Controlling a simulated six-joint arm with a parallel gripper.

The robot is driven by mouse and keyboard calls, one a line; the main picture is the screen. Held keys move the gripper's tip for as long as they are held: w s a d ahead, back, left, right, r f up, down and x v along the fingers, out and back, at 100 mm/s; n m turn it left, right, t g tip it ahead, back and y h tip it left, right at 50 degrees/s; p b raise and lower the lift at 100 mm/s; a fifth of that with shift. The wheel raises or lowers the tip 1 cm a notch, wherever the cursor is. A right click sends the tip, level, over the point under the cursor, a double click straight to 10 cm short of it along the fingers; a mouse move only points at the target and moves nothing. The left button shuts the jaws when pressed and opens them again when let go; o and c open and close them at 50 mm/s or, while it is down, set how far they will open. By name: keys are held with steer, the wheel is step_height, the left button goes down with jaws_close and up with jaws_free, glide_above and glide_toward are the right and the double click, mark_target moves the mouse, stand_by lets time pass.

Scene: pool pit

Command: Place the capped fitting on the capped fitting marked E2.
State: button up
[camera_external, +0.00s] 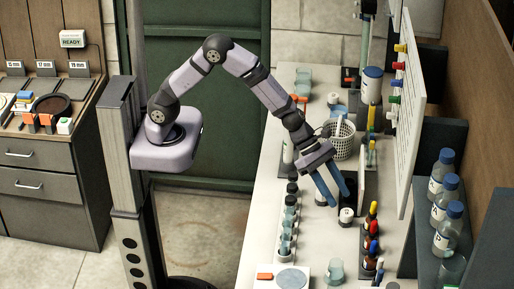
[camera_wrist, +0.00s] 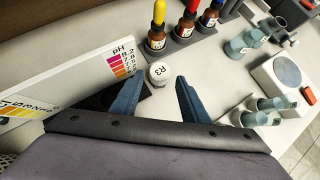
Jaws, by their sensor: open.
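My gripper (camera_external: 339,201) is open and empty, low over the white bench, pointing down. In the wrist view my gripper (camera_wrist: 157,88) has its blue fingers spread either side of a small white-capped piece (camera_wrist: 160,73), whose top mark looks like R3. The piece sits just beyond the fingertips; it also shows in the external view (camera_external: 346,215). Teal fittings (camera_wrist: 236,48) stand at the right of the wrist view, with more teal pieces (camera_wrist: 262,117) nearer. One bears a small label that I cannot read. I cannot make out the mark E2 on any piece.
Dropper bottles with yellow, red and blue caps (camera_wrist: 186,28) stand in a rack beyond the white-capped piece. A pH chart (camera_wrist: 85,82) stands close at left. A device with a round plate (camera_wrist: 287,71) is at right.

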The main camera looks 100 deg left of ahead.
mark_target(347, 212)
steer(key=shift+x, duration=1.15)
steer(key=shift+f, duration=0.1)
steer(key=shift+p+x, duration=0.8)
steer(key=shift+x, duration=1.65)
steer(key=shift+c, duration=0.6)
steer(key=c, duration=0.8)
step_height(347, 212, up, 28)
steer(key=p, duration=0.8)
steer(key=shift+p, duration=0.3)
